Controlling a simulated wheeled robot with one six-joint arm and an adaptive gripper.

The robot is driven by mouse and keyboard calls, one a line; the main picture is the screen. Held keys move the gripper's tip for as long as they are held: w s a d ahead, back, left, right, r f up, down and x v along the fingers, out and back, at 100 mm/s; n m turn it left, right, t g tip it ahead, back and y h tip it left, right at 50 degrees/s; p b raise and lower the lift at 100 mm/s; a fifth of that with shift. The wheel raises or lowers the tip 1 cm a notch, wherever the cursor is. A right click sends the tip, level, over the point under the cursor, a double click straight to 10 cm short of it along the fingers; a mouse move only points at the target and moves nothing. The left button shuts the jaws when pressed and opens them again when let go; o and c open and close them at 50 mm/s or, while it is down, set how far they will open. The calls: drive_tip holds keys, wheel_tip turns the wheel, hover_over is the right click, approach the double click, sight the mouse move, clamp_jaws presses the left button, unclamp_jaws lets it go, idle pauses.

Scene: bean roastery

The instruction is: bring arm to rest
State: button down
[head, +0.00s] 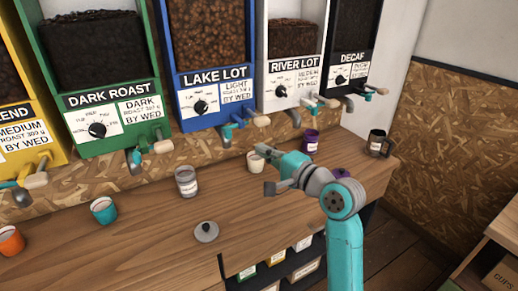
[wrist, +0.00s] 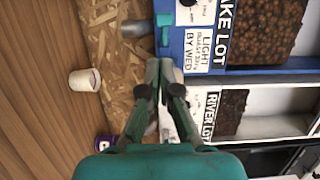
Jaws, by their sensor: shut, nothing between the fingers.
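My gripper (head: 268,156) is at the end of my teal arm, which reaches in from the lower right in the head view. It is in front of the LAKE LOT and RIVER LOT dispensers, above the wooden counter (head: 150,245). The fingers are shut and empty. The gripper also shows in the wrist view (wrist: 160,80), with its fingers pointing up the picture across the dispenser fronts. My arm and gripper hide part of the counter's right side.
Dispensers line the back, including DARK ROAST (head: 105,105), LAKE LOT (head: 212,90), RIVER LOT (head: 293,85) and DECAF (head: 345,70). On the counter are a glass jar (head: 186,183), a grey lid (head: 206,232), a white cup (head: 255,163), a dark mug (head: 377,144) and several other cups.

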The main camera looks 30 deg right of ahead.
drive_tip(key=s+a+f+n+g+h, duration=0.1)
drive_tip(key=s+a+f+n+h, duration=0.15)
drive_tip(key=s+f, duration=0.85)
drive_tip(key=s+a+f+n+h, duration=0.15)
drive_tip(key=s+a+f, duration=0.25)
drive_tip(key=s+f, duration=0.7)
drive_tip(key=s+a+f+n, duration=0.2)
drive_tip(key=s+n, duration=0.3)
drive_tip(key=s, duration=0.7)
drive_tip(key=s+a+f+n+g, duration=0.1)
drive_tip(key=s+n, duration=0.5)
drive_tip(key=s, duration=0.7)
drive_tip(key=shift+a+f+g, duration=0.3)
drive_tip(key=shift+a+f, duration=0.2)
drive_tip(key=shift+a, duration=0.05)
drive_tip(key=shift+s, duration=0.1)
